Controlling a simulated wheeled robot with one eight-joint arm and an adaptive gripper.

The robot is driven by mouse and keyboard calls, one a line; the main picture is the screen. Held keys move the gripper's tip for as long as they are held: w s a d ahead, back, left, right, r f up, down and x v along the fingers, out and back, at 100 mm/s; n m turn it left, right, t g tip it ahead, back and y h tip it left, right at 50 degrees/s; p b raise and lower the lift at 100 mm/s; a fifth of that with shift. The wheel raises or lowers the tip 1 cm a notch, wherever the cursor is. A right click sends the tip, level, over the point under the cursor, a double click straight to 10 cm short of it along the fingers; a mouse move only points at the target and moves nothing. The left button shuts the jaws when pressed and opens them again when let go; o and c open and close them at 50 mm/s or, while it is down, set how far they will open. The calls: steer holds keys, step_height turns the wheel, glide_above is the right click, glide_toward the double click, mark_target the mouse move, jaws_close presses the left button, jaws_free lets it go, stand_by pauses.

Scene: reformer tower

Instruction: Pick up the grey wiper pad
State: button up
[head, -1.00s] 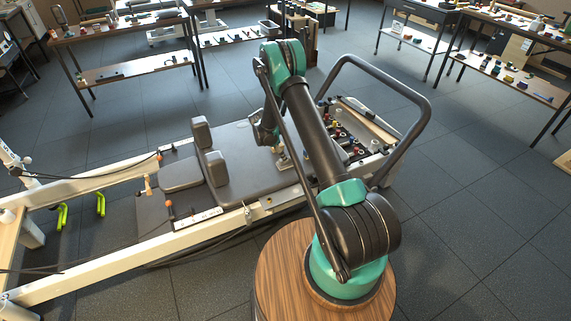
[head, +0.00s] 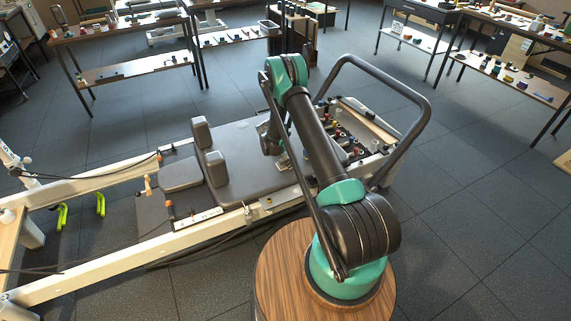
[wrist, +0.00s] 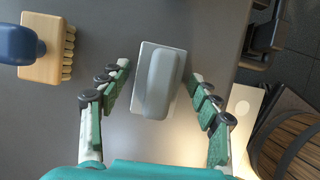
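The grey wiper pad (wrist: 157,80) shows in the wrist view as a pale grey block with a raised rounded grip along its length. It lies on a flat dark grey surface (wrist: 105,25). My gripper (wrist: 162,80) is open, with one green finger on each side of the pad. Gaps show between both fingers and the pad, and I cannot judge the height above it.
A wooden brush (wrist: 45,50) with a blue knob lies left of the pad. In the head view, the reformer carriage (head: 240,150) has upright shoulder blocks (head: 214,168). A tubular frame (head: 400,90) rises right of my arm. Benches (head: 125,70) stand farther back.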

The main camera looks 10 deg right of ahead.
steer(key=c, duration=0.9)
step_height(320, 180, up, 20)
